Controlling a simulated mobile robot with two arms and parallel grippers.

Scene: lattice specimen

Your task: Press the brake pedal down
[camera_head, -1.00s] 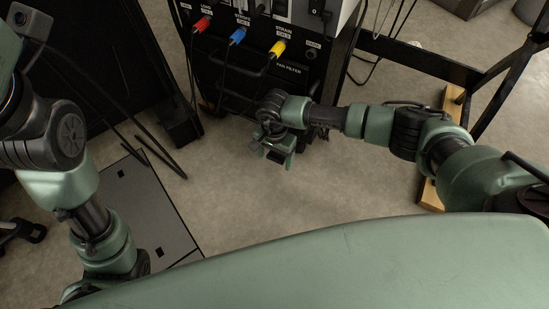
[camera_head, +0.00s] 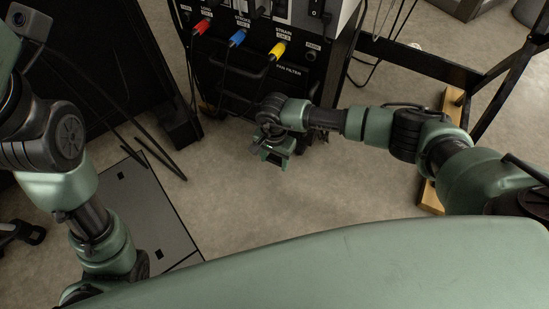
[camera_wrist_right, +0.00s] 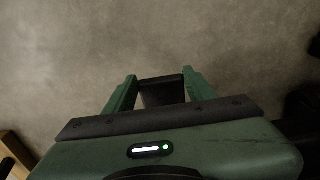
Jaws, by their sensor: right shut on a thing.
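My right gripper (camera_head: 274,160) is low over the floor in front of the black cabinet (camera_head: 240,85). In the right wrist view its two green fingers (camera_wrist_right: 160,88) point away from me, with a dark, flat piece (camera_wrist_right: 162,91) between them. They are shut on this piece. I cannot tell for certain that it is the brake pedal, and no other pedal is plain in view. In the head view my wrist and fingers hide what lies under them. My left arm comes in from the left, but its gripper is not in view.
A black frame (camera_head: 430,60) stands to the right, beside a wooden block (camera_head: 452,100). A grey floor plate (camera_head: 150,215) lies at left. Bare floor lies between.

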